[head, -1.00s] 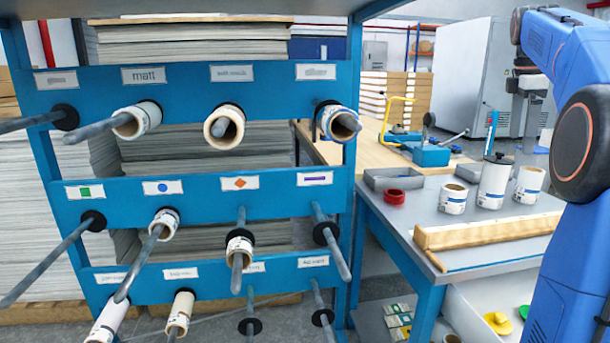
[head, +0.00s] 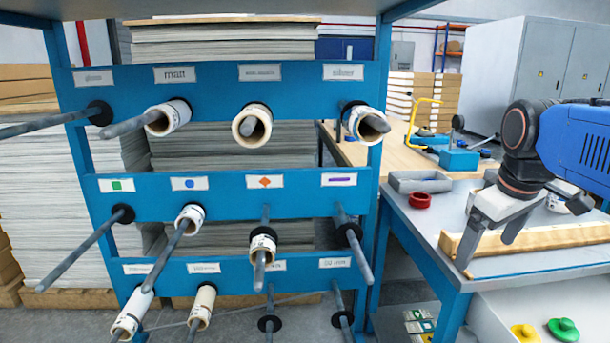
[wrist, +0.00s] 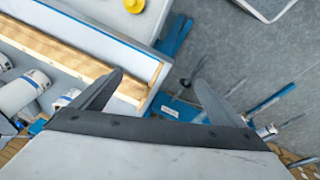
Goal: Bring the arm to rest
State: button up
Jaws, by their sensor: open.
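My gripper (head: 486,252) hangs at the right of the head view, over the front part of the grey side table (head: 500,268). Its fingers point down, apart and with nothing between them. They are in front of the wooden bar (head: 570,237) in that view; I cannot tell whether they touch it. In the wrist view my gripper (wrist: 158,76) is also open and empty, with the table corner and the floor beyond it. My blue arm comes in from the right edge of the head view.
A blue rack (head: 225,195) with rods and several rolls fills the left and middle. A red ring (head: 420,201), a grey tray (head: 420,182) and a blue device (head: 459,159) stand on the table surfaces. Green (head: 563,330) and yellow (head: 525,333) items lie below.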

jog(key=s+a+f+m, duration=0.2)
jog(key=s+a+f, duration=0.1)
jog(key=s+f, duration=0.2)
jog(key=s+a+f+m+t+y, duration=0.1)
jog(key=s+a+f+m, duration=0.1)
jog(key=s+f, duration=0.4)
notch_tip(320, 180, down, 4)
jog(key=shift+s+a+f, duration=0.2)
jog(key=shift+s+a, duration=0.05)
jog(key=shift+a, duration=0.5)
